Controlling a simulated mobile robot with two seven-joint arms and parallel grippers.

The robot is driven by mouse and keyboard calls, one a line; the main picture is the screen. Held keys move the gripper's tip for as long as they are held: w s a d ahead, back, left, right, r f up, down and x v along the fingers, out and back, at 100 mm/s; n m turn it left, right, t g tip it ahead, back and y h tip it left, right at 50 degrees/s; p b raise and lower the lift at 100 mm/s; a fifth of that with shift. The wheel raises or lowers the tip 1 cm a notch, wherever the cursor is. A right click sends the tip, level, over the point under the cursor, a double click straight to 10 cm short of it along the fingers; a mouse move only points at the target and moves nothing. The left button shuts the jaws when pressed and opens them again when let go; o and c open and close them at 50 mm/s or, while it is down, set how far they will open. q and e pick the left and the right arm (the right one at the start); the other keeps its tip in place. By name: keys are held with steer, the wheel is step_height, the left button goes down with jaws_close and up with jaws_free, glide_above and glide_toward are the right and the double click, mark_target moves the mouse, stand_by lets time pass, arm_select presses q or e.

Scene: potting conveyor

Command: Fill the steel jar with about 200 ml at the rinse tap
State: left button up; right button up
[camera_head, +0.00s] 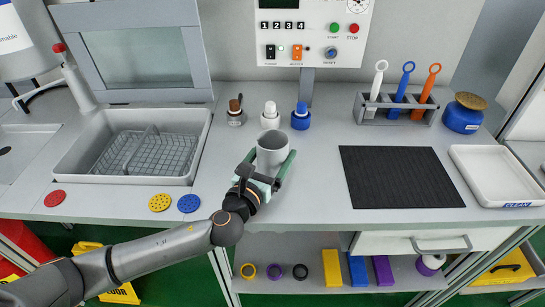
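The steel jar (271,142) is a plain grey open-topped cup at the middle of the counter. My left gripper (272,158) reaches it from the front, with one green-tipped finger on each side, close against its wall. It looks shut on the jar; whether the jar's base touches the counter is hidden. The jar's inside looks grey, and no liquid can be made out. A grey post with a red top (75,78) stands behind the left of the sink and may be the rinse tap. No running water shows. My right gripper is not in view.
A sink with a wire rack (72,167) is at the left. Small bottles (270,115) stand behind the jar. A control panel (309,32) rises at the back. A black mat (399,178), white tray (497,176) and tool rack (393,113) are on the right. Coloured discs (160,202) lie in front.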

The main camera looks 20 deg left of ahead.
mark_target(279, 133)
arm_select(q)
steer(key=c, duration=0.9)
steer(key=shift+o, duration=0.2)
steer(key=shift+r, duration=0.15)
steer(key=shift+r+p, duration=0.3)
steer(key=shift+r, duration=0.3)
steer(key=r, duration=0.1)
steer(key=r+p, duration=0.1)
steer(key=shift+s+r, duration=0.2)
steer(key=shift+r, duration=0.15)
steer(key=s+r+p, duration=0.1)
steer(key=s+r, duration=0.3)
steer(key=s, duration=0.2)
steer(key=s+d+r+p, duration=0.1)
steer(key=s+r+p, duration=0.1)
steer(key=s+r, duration=0.3)
steer(key=shift+s+d+p, duration=0.3)
steer(key=shift+s, duration=1)
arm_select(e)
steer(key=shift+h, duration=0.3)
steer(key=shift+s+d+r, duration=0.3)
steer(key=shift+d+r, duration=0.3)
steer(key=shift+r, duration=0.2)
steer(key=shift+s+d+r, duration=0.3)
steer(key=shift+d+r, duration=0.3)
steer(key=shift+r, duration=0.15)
